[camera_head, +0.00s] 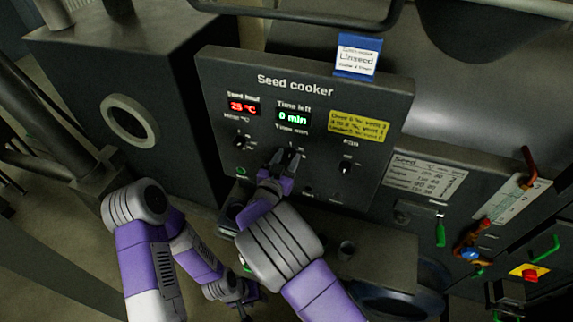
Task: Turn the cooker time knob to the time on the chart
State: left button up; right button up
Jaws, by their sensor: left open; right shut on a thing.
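The seed cooker panel (235,72) is dark grey, with a red display (243,106) reading 25 °C and a green display (293,118) reading 0 min under "Time left". My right gripper (287,157) is shut on the time knob below that green display. The gripper covers most of the knob, so its pointer setting is hidden. The seed chart (425,179) is a pale plate to the right with rows of figures too small to read surely. A blue-and-white tag (357,59) on top reads Linseed. My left gripper (246,306) is open and low, below the panel.
A heat knob (241,140) sits left of the time knob, and another knob (347,167) sits right. A yellow note (358,126) is above the right knob.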

jog(key=m+b, duration=0.2)
jog(key=b, duration=0.1)
jog(key=m+b, duration=0.3)
jog(key=shift+d+f, duration=0.15)
jog(key=shift+m+y+b, duration=0.3)
jog(key=shift+m+b, duration=0.7)
jog(key=shift+b, duration=0.25)
jog(key=o, duration=1.1)
jog(key=shift+c, duration=0.2)
jog(key=shift+s, duration=0.15)
jog(key=v, duration=0.7)
jog(key=shift+s+r, duration=0.2)
jog(key=shift+r, duration=0.05)
